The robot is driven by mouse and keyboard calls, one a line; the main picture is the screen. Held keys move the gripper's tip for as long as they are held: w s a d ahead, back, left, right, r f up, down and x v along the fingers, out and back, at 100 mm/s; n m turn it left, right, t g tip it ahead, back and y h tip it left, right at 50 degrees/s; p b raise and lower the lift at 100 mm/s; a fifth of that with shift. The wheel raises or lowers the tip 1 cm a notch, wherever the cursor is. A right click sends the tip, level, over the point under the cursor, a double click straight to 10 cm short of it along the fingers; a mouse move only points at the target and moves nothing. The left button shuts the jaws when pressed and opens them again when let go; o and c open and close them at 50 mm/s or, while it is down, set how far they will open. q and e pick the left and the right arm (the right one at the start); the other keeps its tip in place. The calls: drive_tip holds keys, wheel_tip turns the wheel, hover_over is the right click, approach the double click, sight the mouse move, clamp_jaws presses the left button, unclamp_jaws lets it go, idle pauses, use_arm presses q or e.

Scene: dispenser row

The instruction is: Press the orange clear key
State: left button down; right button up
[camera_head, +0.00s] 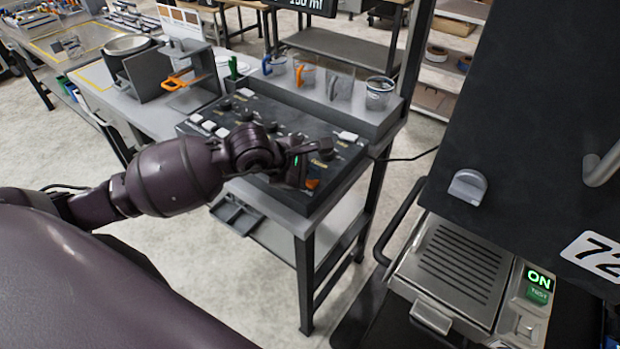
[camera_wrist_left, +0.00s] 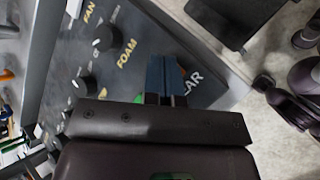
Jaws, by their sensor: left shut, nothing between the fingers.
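The orange clear key (camera_head: 313,183) is on the near right corner of the dark control panel (camera_head: 262,105), partly hidden by my left gripper. In the left wrist view, a small bit of the orange key (camera_wrist_left: 183,72) shows beside the fingertips, next to a partly covered label ending in "AR". My left gripper (camera_head: 303,182) is shut and empty, pointing down at the key. In the left wrist view its closed fingers (camera_wrist_left: 164,82) overlap the key area. I cannot tell whether the fingertips touch the key. My right gripper is not in view.
Knobs and white keys fill the panel, with a FOAM knob (camera_wrist_left: 107,38) close to my fingers. Several cups, including one at the right end (camera_head: 378,94), stand on the ledge behind. A dark machine with a grey grill plate (camera_head: 462,258) stands at right.

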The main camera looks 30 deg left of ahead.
use_arm(q)
drive_tip(key=shift+f, duration=0.15)
idle(0.4)
drive_tip(key=shift+r, duration=0.2)
drive_tip(key=shift+r+p, duration=0.35)
drive_tip(key=shift+r, duration=0.35)
